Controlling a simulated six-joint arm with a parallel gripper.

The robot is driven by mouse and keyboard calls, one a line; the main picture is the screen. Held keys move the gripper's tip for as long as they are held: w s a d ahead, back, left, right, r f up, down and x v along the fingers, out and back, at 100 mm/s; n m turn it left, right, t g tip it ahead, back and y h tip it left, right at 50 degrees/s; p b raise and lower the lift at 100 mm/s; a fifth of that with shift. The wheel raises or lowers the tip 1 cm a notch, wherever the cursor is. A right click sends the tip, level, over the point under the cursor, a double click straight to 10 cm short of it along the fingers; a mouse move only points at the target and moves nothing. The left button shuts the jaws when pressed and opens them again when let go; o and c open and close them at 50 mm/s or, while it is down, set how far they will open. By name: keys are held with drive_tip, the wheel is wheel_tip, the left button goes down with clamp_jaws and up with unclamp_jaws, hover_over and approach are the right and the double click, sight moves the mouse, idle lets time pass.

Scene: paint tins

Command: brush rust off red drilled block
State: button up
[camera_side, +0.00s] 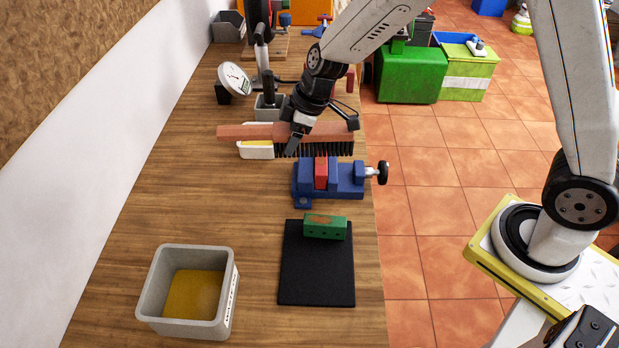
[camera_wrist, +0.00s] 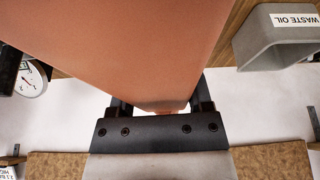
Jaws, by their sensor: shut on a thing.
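A brush with a long reddish-brown wooden back (camera_side: 240,132) and black bristles (camera_side: 335,149) is held level, bristles down, in my gripper (camera_side: 296,140). My gripper is shut on its back. In the wrist view the brush back (camera_wrist: 140,40) fills the top middle, between the fingers of my gripper (camera_wrist: 160,105). The red block (camera_side: 321,173) sits between the jaws of a blue vise (camera_side: 346,182). The bristles are just above or behind the block's top edge; I cannot tell whether they touch. Holes and rust on the red block are too small to make out.
A green block (camera_side: 325,227) with a brown patch lies on a black mat (camera_side: 316,285). A grey bin (camera_side: 232,290) holds amber liquid. A dial gauge (camera_side: 234,79) stands farther back. The left-middle bench is clear.

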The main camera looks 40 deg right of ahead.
drive_tip(key=shift+w+d+r, duration=0.1)
drive_tip(key=shift+d+r, duration=0.05)
drive_tip(key=shift+d, duration=0.65)
drive_tip(key=shift+w+d+r, duration=0.1)
drive_tip(key=shift+d+r, duration=0.05)
drive_tip(key=shift+d, duration=0.65)
drive_tip(key=shift+f, duration=3.5)
drive_tip(key=shift+w+d+f, duration=0.35)
drive_tip(key=shift+f, duration=0.25)
clamp_jaws()
drive_tip(key=shift+w+d, duration=1.85)
drive_tip(key=shift+s+a, duration=2.15)
drive_tip(key=shift+a, duration=0.05)
drive_tip(key=shift+s+a+r, duration=0.1)
drive_tip(key=shift+s, duration=0.05)
wheel_tip(320, 180, up, 8)
